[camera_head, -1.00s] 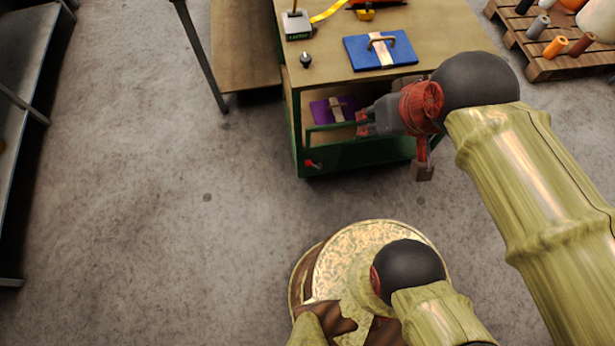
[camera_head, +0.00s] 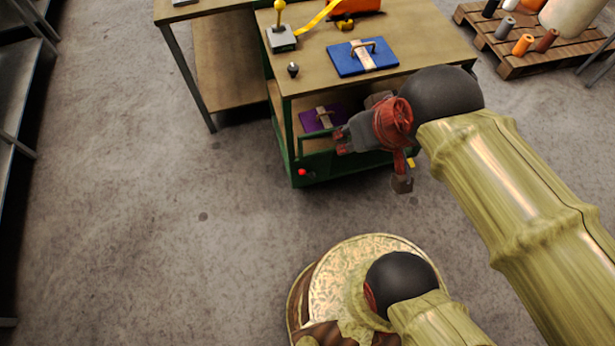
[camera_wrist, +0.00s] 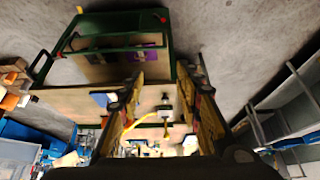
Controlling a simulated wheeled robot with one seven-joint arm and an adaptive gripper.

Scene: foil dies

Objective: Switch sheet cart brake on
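The sheet cart (camera_head: 291,130) is a green-framed cart with a wooden top and a lower shelf. In the head view it stands at upper centre, and in the wrist view its green frame (camera_wrist: 172,50) is at the top. A small red knob (camera_head: 302,172), which looks like the brake lever's end, sits low on its near left corner. A small yellow piece (camera_head: 411,162) shows low by the near right corner, partly behind my arm. My gripper (camera_head: 342,140) is in front of the cart's near side, above and right of the red knob, apart from it. Its fingers (camera_wrist: 160,76) are spread and empty.
A blue die plate (camera_head: 345,62) with a handle and a yellow-knobbed device (camera_head: 283,38) are on the cart top. A purple plate (camera_head: 314,119) lies on the lower shelf. A table (camera_head: 205,18) adjoins at left. A pallet (camera_head: 510,64) is at right. Floor left is clear.

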